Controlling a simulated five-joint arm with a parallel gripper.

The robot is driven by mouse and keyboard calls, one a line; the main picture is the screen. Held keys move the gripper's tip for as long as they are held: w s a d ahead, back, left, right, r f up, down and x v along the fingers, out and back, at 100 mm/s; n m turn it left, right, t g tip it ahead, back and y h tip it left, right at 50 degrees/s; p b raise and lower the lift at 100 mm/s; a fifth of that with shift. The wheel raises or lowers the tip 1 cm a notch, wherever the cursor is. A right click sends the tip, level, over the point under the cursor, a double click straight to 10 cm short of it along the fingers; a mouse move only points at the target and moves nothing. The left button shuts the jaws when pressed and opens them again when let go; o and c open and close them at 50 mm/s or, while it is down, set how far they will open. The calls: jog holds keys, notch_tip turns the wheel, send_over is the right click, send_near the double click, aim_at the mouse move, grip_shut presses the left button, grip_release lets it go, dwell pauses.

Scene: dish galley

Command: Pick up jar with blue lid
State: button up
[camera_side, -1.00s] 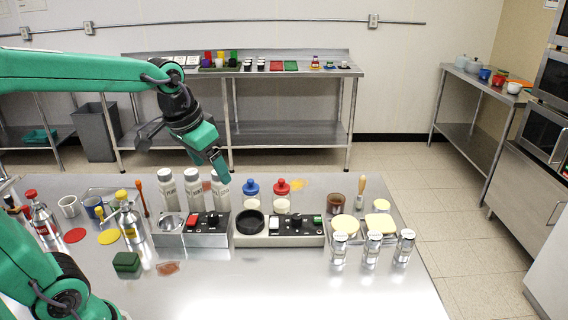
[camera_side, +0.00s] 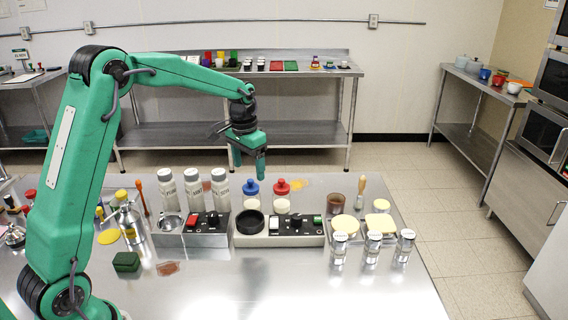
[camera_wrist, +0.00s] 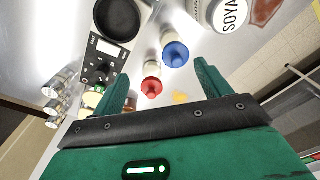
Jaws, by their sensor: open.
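The jar with the blue lid (camera_side: 251,189) stands upright on the steel counter, left of a jar with a red lid (camera_side: 281,189). My gripper (camera_side: 261,174) hangs pointing down, close above the blue-lidded jar in the side view, with its exact depth hard to judge. In the wrist view the blue lid (camera_wrist: 175,54) lies just ahead of the gap between my spread fingers (camera_wrist: 160,68), nearer the right finger. The red lid (camera_wrist: 151,87) lies between the fingers, nearer the left one. My gripper is open and holds nothing.
Several white shaker bottles (camera_side: 193,188) stand left of the jars. An amber cup (camera_side: 336,203) and silver-lidded shakers (camera_side: 373,246) are to the right. The counter's front middle is clear.

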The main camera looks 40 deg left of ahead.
aim_at(251, 180)
jog(key=shift+g, duration=0.4)
jog(key=w+f, duration=0.1)
jog(key=a+f, duration=0.1)
jog(key=f, duration=0.1)
jog(key=w+a+f, duration=0.1)
jog(key=f, duration=0.1)
jog(key=shift+w+a, duration=0.25)
jog(key=shift+w, duration=0.1)
jog(key=shift+s+f, duration=0.1)
jog(key=shift+f, duration=3.85)
jog(key=shift+a, duration=0.1)
jog(key=c, duration=1.3)
jog(key=shift+o, duration=0.2)
jog(key=shift+r, duration=0.2)
